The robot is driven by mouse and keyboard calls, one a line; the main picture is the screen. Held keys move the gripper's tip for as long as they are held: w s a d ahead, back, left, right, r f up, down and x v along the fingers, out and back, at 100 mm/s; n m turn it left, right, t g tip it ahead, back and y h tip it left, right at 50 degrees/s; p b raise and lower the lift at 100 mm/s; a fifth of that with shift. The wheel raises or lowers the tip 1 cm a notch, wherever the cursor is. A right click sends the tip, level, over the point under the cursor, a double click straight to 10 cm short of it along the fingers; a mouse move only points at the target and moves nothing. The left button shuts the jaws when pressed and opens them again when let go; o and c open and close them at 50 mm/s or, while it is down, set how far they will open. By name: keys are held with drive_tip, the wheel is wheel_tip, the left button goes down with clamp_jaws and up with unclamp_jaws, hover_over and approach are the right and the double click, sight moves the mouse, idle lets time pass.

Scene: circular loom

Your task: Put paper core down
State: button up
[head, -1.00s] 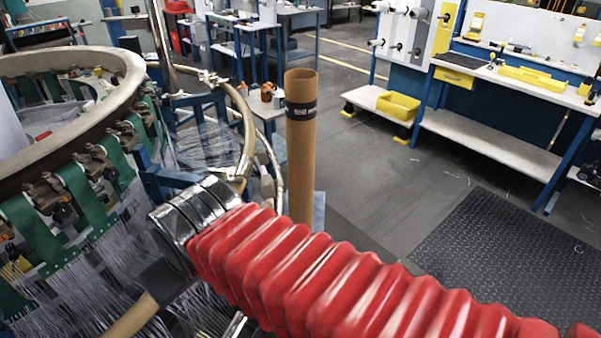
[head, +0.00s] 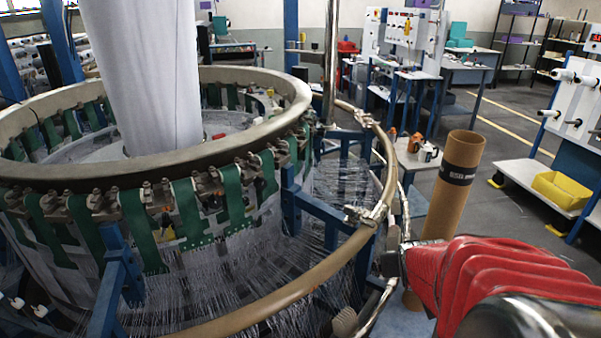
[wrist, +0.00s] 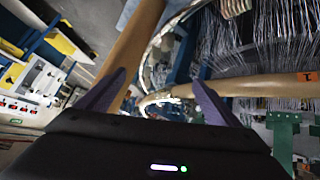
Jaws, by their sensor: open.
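The paper core (head: 455,180) is a tall brown cardboard tube with a black printed band near its top. In the head view it stands nearly upright at the right, beside the loom's outer ring, and my red-sleeved arm crosses in front of its lower part. A bit of the tube shows below the arm; its foot is hard to make out. In the wrist view the core (wrist: 132,40) runs down behind the left finger. My gripper (wrist: 158,77) is open, with nothing held between its fingers. I cannot tell whether a finger touches the core. The head view does not show the fingers clearly.
The circular loom (head: 240,185) fills the left and middle, with green straps and many white threads. Its curved outer rail (head: 300,283) passes close to my arm. A small table (head: 412,158) with orange items stands behind the core. A yellow bin (head: 562,190) sits on a right-hand shelf.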

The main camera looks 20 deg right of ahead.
drive_tip(key=d+f+t+h, duration=0.2)
drive_tip(key=d+t, duration=0.2)
drive_tip(key=d, duration=0.6)
drive_tip(key=t, duration=0.5)
approach(445, 237)
drive_tip(key=shift+w+d+f+m, duration=0.15)
drive_tip(key=shift+w+d+m, duration=0.1)
drive_tip(key=shift+w+m, duration=0.05)
drive_tip(key=shift+x, duration=4.3)
drive_tip(key=shift+x, duration=2.6)
drive_tip(key=shift+c, duration=0.4)
